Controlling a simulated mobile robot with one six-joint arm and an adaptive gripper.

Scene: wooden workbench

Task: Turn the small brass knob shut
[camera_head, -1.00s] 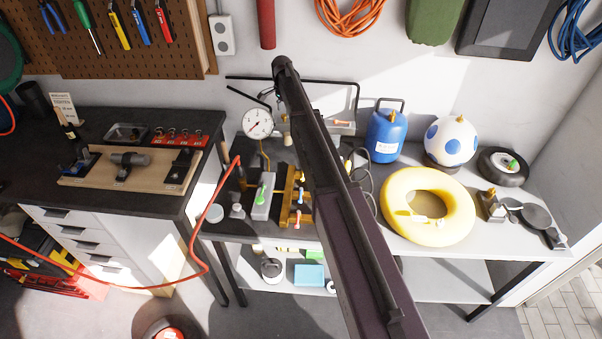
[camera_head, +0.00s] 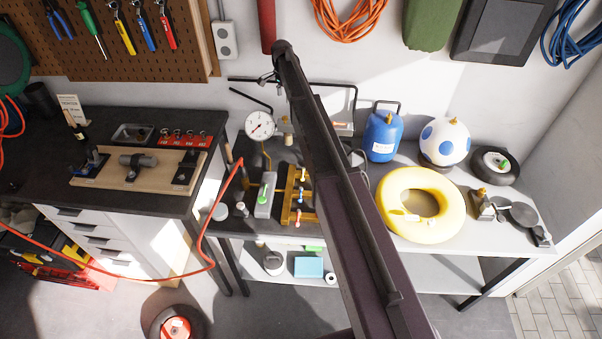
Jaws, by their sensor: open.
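Several brass-coloured parts are in view, and I cannot tell which one is the small brass knob. A brass manifold (camera_head: 286,213) with small coloured handles stands on the bench, partly behind my dark arm. A grey block with a green lever (camera_head: 263,196) is just left of it. A round white gauge (camera_head: 260,125) stands behind them on a brass pipe. Another small brass fitting (camera_head: 481,193) sits on a block at the right of the bench. My arm crosses the middle of the picture and covers part of the bench. My gripper cannot be made out.
A yellow ring (camera_head: 388,208), a blue tank (camera_head: 383,140), a blue-spotted ball (camera_head: 460,144) and a small wheel (camera_head: 514,172) stand on the right bench. A red hose (camera_head: 205,228) hangs before the left bench. A wheel (camera_head: 157,319) lies on the floor.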

